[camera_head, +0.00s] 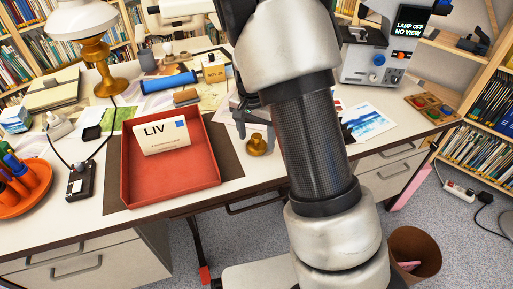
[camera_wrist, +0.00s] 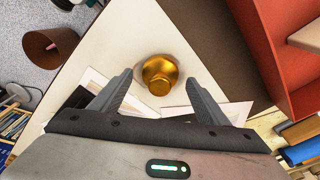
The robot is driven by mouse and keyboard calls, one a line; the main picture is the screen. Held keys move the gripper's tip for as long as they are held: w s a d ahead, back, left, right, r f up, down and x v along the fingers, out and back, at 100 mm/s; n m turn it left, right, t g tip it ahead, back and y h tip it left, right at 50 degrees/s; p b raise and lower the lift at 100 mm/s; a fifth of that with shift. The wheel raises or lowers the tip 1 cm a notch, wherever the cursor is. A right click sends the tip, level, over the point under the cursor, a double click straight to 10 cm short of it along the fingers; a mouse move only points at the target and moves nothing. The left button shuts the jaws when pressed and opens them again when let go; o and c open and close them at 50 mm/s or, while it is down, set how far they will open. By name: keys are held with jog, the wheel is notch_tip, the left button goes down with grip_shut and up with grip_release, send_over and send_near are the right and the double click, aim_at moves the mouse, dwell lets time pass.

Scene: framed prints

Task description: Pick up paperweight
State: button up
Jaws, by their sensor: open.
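The paperweight appears to be the small golden, knobbed object (camera_head: 257,146) standing on the desk, just right of the red tray. In the wrist view the golden object (camera_wrist: 160,75) sits centred ahead of the fingertips. My gripper (camera_wrist: 161,82) is open, with one finger on each side of the golden object's line and nothing between them that I can see held. In the head view my gripper (camera_head: 243,112) is partly hidden behind my arm, just behind and above the golden object.
A red tray (camera_head: 205,184) with a "LIV" card stands left of the golden object. A grey device (camera_head: 364,62) is at right. Loose prints lie nearby.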

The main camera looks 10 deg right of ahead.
jog(key=shift+f, duration=0.2)
jog(key=shift+c, duration=0.2)
jog(key=c, duration=1.4)
